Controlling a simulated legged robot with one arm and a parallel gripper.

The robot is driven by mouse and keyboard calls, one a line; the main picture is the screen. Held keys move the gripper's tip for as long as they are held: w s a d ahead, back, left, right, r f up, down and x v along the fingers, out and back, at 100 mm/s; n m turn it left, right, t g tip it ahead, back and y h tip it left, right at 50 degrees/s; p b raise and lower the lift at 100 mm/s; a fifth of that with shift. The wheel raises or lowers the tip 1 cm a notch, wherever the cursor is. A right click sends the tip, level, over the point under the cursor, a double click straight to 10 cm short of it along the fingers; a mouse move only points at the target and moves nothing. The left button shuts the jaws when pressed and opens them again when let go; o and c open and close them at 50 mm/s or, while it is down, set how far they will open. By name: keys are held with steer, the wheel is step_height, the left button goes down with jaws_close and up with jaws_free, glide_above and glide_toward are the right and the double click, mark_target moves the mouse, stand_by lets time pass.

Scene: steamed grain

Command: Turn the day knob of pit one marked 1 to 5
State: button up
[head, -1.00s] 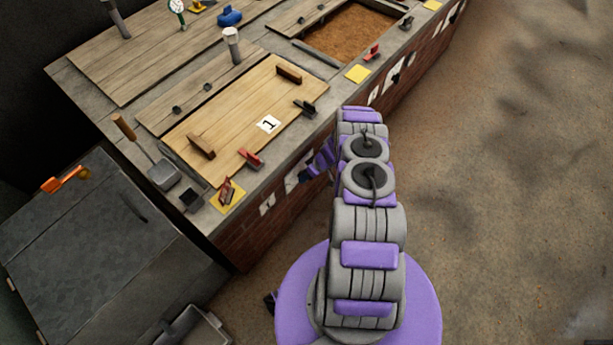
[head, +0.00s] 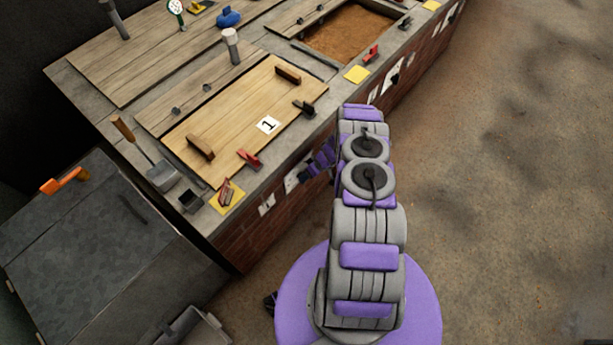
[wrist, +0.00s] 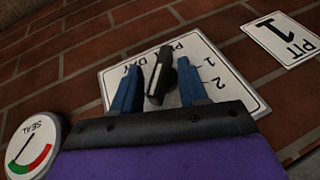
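In the wrist view, a dark knob (wrist: 160,76) with a pale pointer line sits on a white plate (wrist: 222,72) marked "PIT DAY". The digits 1 and 2 show on it, and the picture shows them turned over. My gripper (wrist: 158,84) has its two blue fingers apart, one on each side of the knob. Gaps show between the fingers and the knob. The lower part of the plate is hidden behind my gripper. In the head view, my wrist (head: 320,160) is beside the brick front below the wooden lid labelled 1 (head: 238,108); the fingertips are hard to make out there.
A "PIT 1" sign (wrist: 284,38) is on the brick wall right of the plate. A round SEAL gauge (wrist: 34,146) is at the lower left. A red clamp (head: 249,158) is on the pit edge above. A grey cabinet (head: 90,250) stands left; open floor lies right.

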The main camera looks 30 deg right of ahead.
steer(key=p+v, duration=0.9)
steer(key=v, duration=1)
steer(key=shift+r+p, duration=0.2)
steer(key=shift+p, duration=0.2)
stand_by(0.9)
steer(key=shift+a+p, duration=0.1)
steer(key=shift+p, duration=0.45)
steer(key=p+v, duration=0.2)
steer(key=v, duration=1.5)
steer(key=shift+d+p, duration=0.2)
steer(key=shift+p, duration=0.1)
